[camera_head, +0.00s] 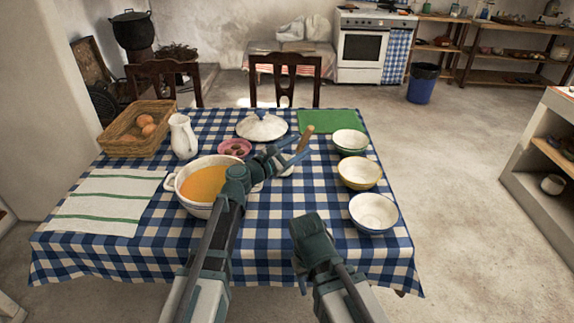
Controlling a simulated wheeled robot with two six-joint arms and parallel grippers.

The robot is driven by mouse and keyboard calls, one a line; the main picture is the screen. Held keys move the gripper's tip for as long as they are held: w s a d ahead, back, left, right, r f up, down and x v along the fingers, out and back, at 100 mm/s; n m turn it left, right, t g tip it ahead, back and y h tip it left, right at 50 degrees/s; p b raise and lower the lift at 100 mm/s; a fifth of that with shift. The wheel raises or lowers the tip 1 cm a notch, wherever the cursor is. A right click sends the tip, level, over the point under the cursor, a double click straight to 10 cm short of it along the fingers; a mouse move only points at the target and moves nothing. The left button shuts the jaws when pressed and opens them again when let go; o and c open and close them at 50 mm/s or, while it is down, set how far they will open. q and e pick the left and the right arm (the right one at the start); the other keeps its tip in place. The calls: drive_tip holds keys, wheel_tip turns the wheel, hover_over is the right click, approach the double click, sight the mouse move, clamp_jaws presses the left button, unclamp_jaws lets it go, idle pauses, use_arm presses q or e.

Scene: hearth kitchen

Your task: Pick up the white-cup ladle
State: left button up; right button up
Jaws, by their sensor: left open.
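The ladle lies on the checked table, its wooden handle (306,138) slanting up to the right. Its white cup (288,170) shows partly behind my left gripper's fingers. My left gripper (290,152) is open, with its fingers over the ladle near the handle's lower end. I cannot tell whether they touch it, and nothing is clearly held. My right arm (313,238) is in front of the table's near edge, and its fingers are mostly hidden.
A white pot (172,184) of orange soup stands left of the ladle, partly behind my left arm. A pink bowl (222,150) and white lid (262,127) lie behind. Several bowls line the right side, including a yellow-rimmed one (360,173). A green mat (335,121) lies at the back.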

use_arm(q)
drive_tip(key=x, duration=0.4)
drive_tip(key=shift+w+d+f, duration=0.1)
drive_tip(key=shift+w+f, duration=0.1)
drive_tip(key=shift+w, duration=0.2)
drive_tip(key=shift+c, duration=0.3)
clamp_jaws()
